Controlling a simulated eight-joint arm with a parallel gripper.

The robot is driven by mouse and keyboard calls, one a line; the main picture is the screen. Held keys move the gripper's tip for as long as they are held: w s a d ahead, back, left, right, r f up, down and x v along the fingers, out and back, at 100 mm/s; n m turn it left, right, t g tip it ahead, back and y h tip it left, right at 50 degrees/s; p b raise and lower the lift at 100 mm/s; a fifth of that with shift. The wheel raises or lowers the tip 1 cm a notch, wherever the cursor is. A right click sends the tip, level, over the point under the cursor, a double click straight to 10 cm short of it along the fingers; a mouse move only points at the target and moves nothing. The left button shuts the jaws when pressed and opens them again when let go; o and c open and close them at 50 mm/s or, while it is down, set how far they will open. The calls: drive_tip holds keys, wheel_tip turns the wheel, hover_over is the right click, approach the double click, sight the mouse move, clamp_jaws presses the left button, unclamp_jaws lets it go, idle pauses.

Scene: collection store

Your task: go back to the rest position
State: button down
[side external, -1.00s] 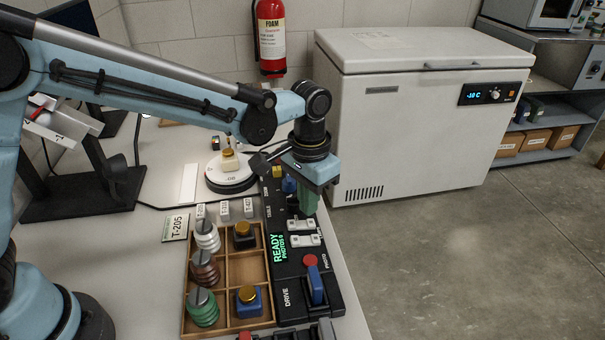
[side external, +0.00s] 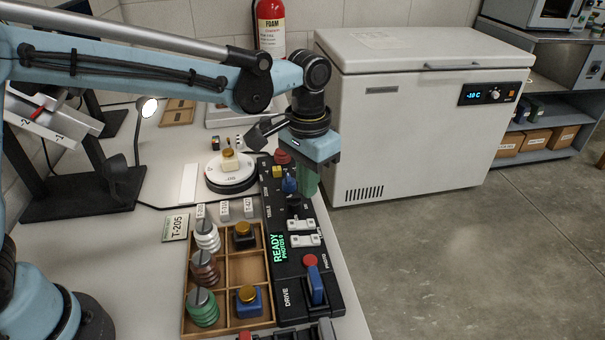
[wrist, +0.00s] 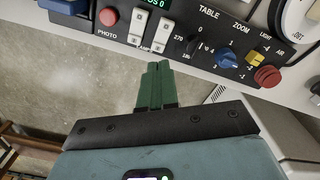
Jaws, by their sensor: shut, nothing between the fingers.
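My gripper (side external: 309,184) has green fingers and hangs pointing down beside the far end of the black control panel (side external: 292,258) in the side external view. The fingers are together and hold nothing. In the wrist view the closed fingers of my gripper (wrist: 156,66) appear against the concrete floor, just below the panel's edge. No contact with the panel shows.
The panel bears a blue drive lever (side external: 316,286), white rocker switches (side external: 303,233) and a red button (wrist: 267,76). A freezer (side external: 410,140) stands behind.

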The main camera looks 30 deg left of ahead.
drive_tip(key=s+a+r+n+t, duration=0.1)
drive_tip(key=s+a+t, duration=0.2)
drive_tip(key=s+a, duration=0.3)
drive_tip(key=s+a+r+n+t, duration=0.2)
drive_tip(key=s+a+t, duration=0.2)
drive_tip(key=a, duration=0.7)
drive_tip(key=shift+s+r, duration=0.15)
drive_tip(key=shift+s, duration=1.15)
drive_tip(key=shift+a, duration=0.1)
